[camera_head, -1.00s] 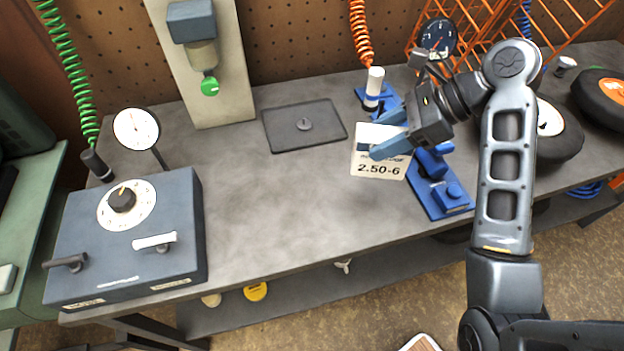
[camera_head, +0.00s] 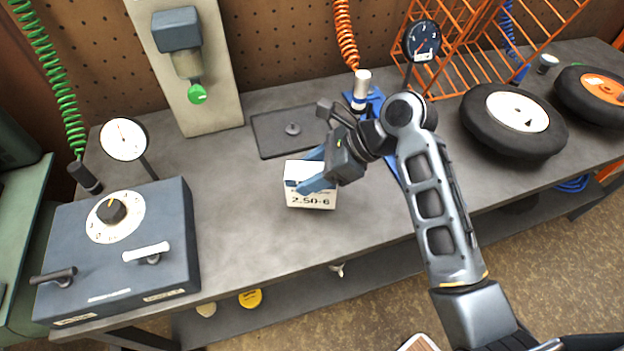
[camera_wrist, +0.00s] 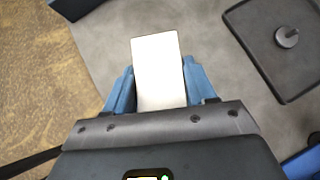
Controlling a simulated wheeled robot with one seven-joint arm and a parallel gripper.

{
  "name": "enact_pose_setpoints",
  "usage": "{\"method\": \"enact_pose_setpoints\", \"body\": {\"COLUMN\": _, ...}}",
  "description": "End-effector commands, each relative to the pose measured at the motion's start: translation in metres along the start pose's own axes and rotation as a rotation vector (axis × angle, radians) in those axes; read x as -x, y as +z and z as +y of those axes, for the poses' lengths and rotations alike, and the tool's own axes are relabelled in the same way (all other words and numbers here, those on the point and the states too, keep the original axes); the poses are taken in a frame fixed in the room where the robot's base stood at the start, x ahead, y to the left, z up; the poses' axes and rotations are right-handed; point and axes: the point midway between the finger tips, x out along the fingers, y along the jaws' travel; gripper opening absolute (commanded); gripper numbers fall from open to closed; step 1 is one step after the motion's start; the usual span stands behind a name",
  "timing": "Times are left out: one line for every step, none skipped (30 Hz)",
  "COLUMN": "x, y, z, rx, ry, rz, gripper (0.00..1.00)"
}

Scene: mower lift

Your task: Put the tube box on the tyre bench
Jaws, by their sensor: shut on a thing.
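The tube box is a small white box (camera_head: 311,198) marked "2.50-6" on its front. My gripper (camera_head: 314,176) is shut on it, with blue fingers on its two sides. In the wrist view the box's pale top (camera_wrist: 158,70) shows between the fingers (camera_wrist: 160,90). The tyre bench has a grey top (camera_head: 240,195), and the box is over its middle part, left of my arm. I cannot tell whether the box's underside touches the bench top.
A dark tray (camera_head: 270,143) lies behind the box. A blue-grey control box (camera_head: 120,250) with a dial stands at the left. Tyres (camera_head: 515,120) lie at the right, by an orange rack (camera_head: 470,60). Bare bench top surrounds the box on its left and front.

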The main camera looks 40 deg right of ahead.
Motion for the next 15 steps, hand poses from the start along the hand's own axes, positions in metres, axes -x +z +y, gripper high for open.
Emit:
{"method": "enact_pose_setpoints", "body": {"x": -0.005, "y": -0.005, "z": 0.000, "rx": -0.003, "ry": 0.001, "rz": 0.000, "gripper": 0.17}}
{"method": "enact_pose_setpoints", "body": {"x": -0.008, "y": -0.008, "z": 0.001, "rx": -0.002, "ry": 0.002, "rz": 0.001, "gripper": 0.17}}
{"method": "enact_pose_setpoints", "body": {"x": -0.012, "y": -0.013, "z": 0.001, "rx": -0.003, "ry": 0.002, "rz": 0.001, "gripper": 0.17}}
{"method": "enact_pose_setpoints", "body": {"x": -0.015, "y": -0.015, "z": 0.001, "rx": -0.003, "ry": 0.002, "rz": 0.001, "gripper": 0.17}}
{"method": "enact_pose_setpoints", "body": {"x": -0.018, "y": -0.018, "z": 0.001, "rx": -0.003, "ry": 0.002, "rz": 0.001, "gripper": 0.17}}
{"method": "enact_pose_setpoints", "body": {"x": -0.020, "y": -0.021, "z": 0.001, "rx": -0.002, "ry": 0.002, "rz": 0.001, "gripper": 0.17}}
{"method": "enact_pose_setpoints", "body": {"x": -0.021, "y": -0.022, "z": 0.000, "rx": -0.001, "ry": 0.000, "rz": 0.000, "gripper": 0.17}}
{"method": "enact_pose_setpoints", "body": {"x": -0.022, "y": -0.022, "z": 0.000, "rx": 0.000, "ry": -0.001, "rz": 0.000, "gripper": 0.17}}
{"method": "enact_pose_setpoints", "body": {"x": -0.022, "y": -0.022, "z": 0.000, "rx": 0.000, "ry": -0.001, "rz": -0.001, "gripper": 0.17}}
{"method": "enact_pose_setpoints", "body": {"x": -0.022, "y": -0.022, "z": 0.000, "rx": 0.001, "ry": -0.001, "rz": -0.001, "gripper": 0.17}}
{"method": "enact_pose_setpoints", "body": {"x": -0.022, "y": -0.022, "z": 0.000, "rx": 0.001, "ry": -0.001, "rz": -0.001, "gripper": 0.17}}
{"method": "enact_pose_setpoints", "body": {"x": -0.022, "y": -0.022, "z": 0.000, "rx": 0.001, "ry": -0.001, "rz": -0.001, "gripper": 0.17}}
{"method": "enact_pose_setpoints", "body": {"x": -0.022, "y": -0.022, "z": 0.000, "rx": 0.001, "ry": -0.001, "rz": -0.001, "gripper": 0.17}}
{"method": "enact_pose_setpoints", "body": {"x": -0.022, "y": -0.022, "z": 0.000, "rx": 0.001, "ry": -0.001, "rz": -0.001, "gripper": 0.17}}
{"method": "enact_pose_setpoints", "body": {"x": -0.022, "y": -0.023, "z": 0.000, "rx": 0.000, "ry": -0.001, "rz": -0.001, "gripper": 0.17}}
